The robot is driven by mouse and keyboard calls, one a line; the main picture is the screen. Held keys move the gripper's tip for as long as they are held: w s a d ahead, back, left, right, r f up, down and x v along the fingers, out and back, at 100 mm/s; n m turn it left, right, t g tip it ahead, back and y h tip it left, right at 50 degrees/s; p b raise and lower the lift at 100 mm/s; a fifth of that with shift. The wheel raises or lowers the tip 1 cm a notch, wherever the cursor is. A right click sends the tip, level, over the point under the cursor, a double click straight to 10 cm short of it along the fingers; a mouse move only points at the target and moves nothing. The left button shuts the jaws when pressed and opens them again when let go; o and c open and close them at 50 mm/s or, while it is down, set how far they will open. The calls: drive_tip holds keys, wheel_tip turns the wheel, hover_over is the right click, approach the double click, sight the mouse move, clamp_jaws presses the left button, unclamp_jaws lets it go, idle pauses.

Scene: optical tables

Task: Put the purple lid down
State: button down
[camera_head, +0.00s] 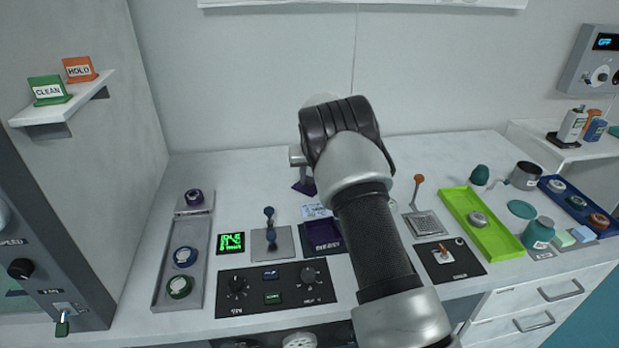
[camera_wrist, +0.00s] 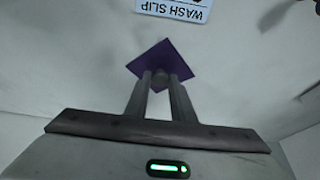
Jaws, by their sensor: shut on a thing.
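The purple lid (camera_wrist: 165,60) is a flat square plate, held between the two fingertips of my gripper (camera_wrist: 160,78) in the wrist view. In the head view a corner of the lid (camera_head: 303,188) shows below my gripper (camera_head: 298,165), left of my arm. The rest of it is hidden behind the wrist. The lid seems to be above the white table top, but its exact height is hard to tell. A dark purple open box or tray (camera_head: 321,234) with a label stands nearer the front, partly hidden by my arm.
A white wash slip (camera_head: 314,211) lies behind the purple box; it also shows in the wrist view (camera_wrist: 172,10). A lever plate (camera_head: 271,244) and green display (camera_head: 231,243) stand left. A lime tray (camera_head: 490,228) is right. The table back left (camera_head: 245,175) is clear.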

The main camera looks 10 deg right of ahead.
drive_tip(key=shift+f, duration=0.2)
drive_tip(key=c, duration=1.5)
unclamp_jaws()
drive_tip(key=shift+r, duration=0.1)
